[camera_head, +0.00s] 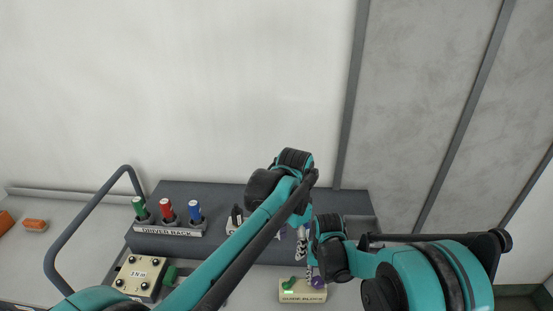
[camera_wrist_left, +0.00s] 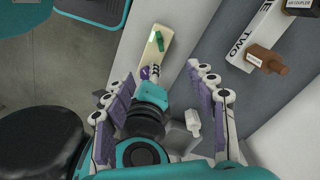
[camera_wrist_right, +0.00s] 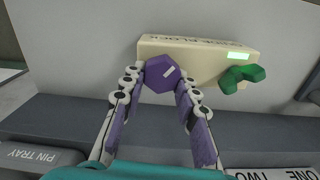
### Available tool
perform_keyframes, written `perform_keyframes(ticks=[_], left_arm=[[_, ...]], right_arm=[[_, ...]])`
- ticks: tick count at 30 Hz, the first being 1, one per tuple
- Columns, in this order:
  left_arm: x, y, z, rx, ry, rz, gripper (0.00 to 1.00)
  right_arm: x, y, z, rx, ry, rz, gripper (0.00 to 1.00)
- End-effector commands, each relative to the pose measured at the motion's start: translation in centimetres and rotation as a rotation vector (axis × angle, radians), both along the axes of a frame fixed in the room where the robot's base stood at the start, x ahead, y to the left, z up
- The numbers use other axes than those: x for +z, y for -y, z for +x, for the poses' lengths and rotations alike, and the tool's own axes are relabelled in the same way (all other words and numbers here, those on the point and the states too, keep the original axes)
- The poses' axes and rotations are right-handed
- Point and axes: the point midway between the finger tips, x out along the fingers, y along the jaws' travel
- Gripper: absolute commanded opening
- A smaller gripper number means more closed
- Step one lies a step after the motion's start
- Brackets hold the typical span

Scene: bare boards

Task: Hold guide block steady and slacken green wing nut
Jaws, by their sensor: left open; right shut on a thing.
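The cream guide block (camera_head: 303,292) lies at the bottom of the head view, in front of the dark shelf. The green wing nut (camera_head: 288,284) sits at its left end there; the right wrist view shows the wing nut (camera_wrist_right: 242,77) beside a lit green strip. My right gripper (camera_wrist_right: 160,80) is shut on a purple hexagonal knob (camera_wrist_right: 163,72) at the block's other end. My left gripper (camera_wrist_left: 160,74) is open and empty. Its fingers hang above and behind my right gripper in the head view, apart from the block (camera_wrist_left: 153,52) and the wing nut (camera_wrist_left: 160,41).
A driver rack (camera_head: 168,231) holds green, red and blue handles at left. A cream box (camera_head: 139,277) with black knobs stands before it. A grey bar handle (camera_head: 62,245) rises further left. A pin tray (camera_wrist_right: 40,157) is near my right gripper.

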Motion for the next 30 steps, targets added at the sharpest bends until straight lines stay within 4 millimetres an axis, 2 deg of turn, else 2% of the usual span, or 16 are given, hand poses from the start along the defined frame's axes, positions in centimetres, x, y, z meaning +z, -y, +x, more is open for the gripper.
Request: perform_keyframes(ticks=[2,5,9,13,20,30], left_arm=[[-0.1,0.0,0.0,0.0,0.0,0.0,0.56],[-1.5,0.1,0.2,0.0,0.0,0.0,0.56],[-5.3,0.1,0.3,0.0,0.0,0.0,0.56],[-8.1,0.1,0.1,0.0,0.0,0.0,0.56],[-10.5,0.0,0.0,0.0,0.0,0.0,0.56],[-15.4,0.0,0.0,0.0,0.0,0.0,0.56]], right_arm=[[0.0,0.0,0.0,0.0,0.0,0.0,0.0],[0.0,0.0,0.0,0.0,0.0,0.0,0.0],[0.0,0.0,0.0,0.0,0.0,0.0,0.0],[0.0,0.0,0.0,0.0,0.0,0.0,0.0],[0.0,0.0,0.0,0.0,0.001,0.0,0.0],[0.0,0.0,0.0,0.0,0.001,0.0,0.0]])
